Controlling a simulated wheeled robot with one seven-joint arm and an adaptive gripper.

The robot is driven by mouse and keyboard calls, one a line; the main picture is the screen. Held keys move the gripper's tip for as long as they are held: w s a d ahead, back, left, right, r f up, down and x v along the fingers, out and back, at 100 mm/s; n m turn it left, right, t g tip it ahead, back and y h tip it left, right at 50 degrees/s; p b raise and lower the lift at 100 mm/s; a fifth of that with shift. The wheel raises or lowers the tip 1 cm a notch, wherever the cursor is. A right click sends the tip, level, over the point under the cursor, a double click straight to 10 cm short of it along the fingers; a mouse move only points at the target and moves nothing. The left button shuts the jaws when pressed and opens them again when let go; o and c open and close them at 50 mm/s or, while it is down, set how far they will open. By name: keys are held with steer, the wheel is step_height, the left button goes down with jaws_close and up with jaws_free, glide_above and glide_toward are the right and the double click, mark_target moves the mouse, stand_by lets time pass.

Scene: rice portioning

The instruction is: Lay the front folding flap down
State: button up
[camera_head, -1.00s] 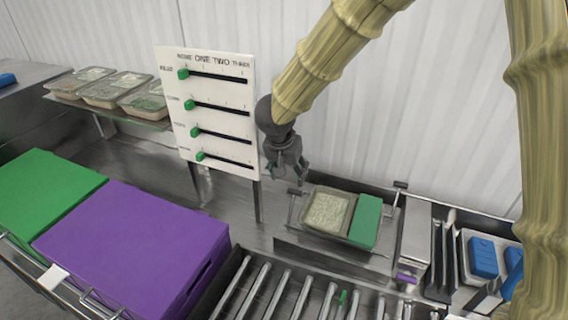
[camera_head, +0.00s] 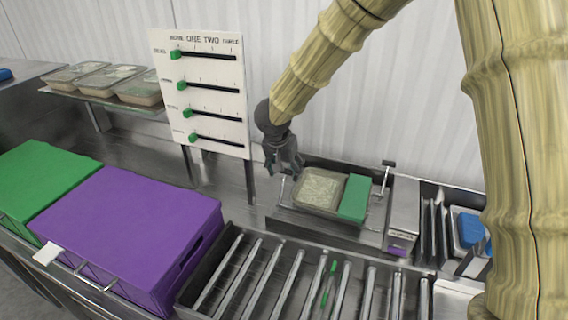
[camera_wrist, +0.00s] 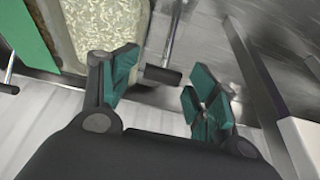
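A steel frame (camera_head: 345,236) holds a rice-filled container (camera_head: 318,190) and a green block (camera_head: 355,197); the container (camera_wrist: 92,30) and block (camera_wrist: 28,42) also show in the wrist view. Rods with black handles stand at both ends of the frame. The right one (camera_head: 388,164) is upright in the head view. The left handle (camera_wrist: 163,75) lies between my fingertips in the wrist view, with no clear contact. My gripper (camera_head: 283,174) is open at the frame's left end; its fingers (camera_wrist: 160,80) are spread. I cannot tell which part is the front flap.
A white slider board (camera_head: 203,90) stands close left of my gripper. A roller conveyor (camera_head: 300,285) runs in front of the frame. Purple (camera_head: 130,235) and green (camera_head: 40,185) boxes are at left. Several filled containers (camera_head: 98,75) sit on a back shelf.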

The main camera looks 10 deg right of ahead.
steer(key=shift+w+f, duration=0.45)
steer(key=shift+w, duration=0.15)
steer(key=shift+c, duration=0.9)
steer(key=shift+s+r, duration=0.25)
steer(key=shift+s+a+r, duration=0.1)
